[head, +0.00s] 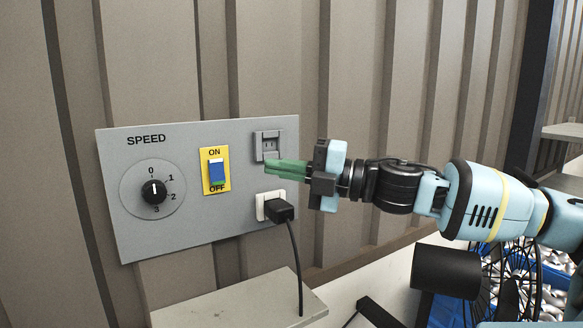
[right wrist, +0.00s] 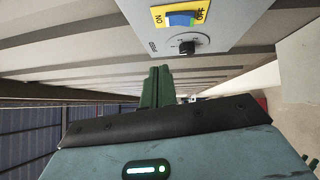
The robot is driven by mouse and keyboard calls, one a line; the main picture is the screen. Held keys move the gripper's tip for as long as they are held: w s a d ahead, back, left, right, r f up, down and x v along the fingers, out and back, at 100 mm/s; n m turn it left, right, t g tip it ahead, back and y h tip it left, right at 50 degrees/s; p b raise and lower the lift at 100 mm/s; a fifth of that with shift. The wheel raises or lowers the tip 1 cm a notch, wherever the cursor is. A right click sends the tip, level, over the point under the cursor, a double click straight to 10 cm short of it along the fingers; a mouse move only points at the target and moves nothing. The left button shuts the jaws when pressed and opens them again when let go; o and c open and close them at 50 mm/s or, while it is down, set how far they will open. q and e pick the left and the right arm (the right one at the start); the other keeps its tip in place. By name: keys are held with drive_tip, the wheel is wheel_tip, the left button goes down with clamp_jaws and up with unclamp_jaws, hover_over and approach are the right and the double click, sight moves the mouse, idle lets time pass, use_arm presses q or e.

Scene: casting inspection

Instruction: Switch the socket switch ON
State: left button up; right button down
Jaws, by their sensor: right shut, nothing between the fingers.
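The socket switch (head: 216,173) is a blue rocker on a yellow plate marked ON at the top and OFF at the bottom. It sits in the middle of the grey wall panel (head: 230,232). It also shows in the right wrist view (right wrist: 181,19). My right gripper (head: 268,169) is shut and empty, its green fingers pointing left. In the head view its tips lie to the right of the switch, between the upper and lower sockets, and appear apart from the switch. In the right wrist view the fingers (right wrist: 158,70) stand below the panel. My left gripper is not in view.
A speed dial (head: 154,190) is left of the switch, its pointer near 0. An upper grey socket (head: 268,145) and a lower socket with a black plug (head: 281,209) are on the right. The plug's cable hangs past a ledge (head: 240,305). Blue crates stand lower right.

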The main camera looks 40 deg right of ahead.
drive_tip(key=shift+r+v, duration=0.25)
drive_tip(key=shift+v, duration=0.7)
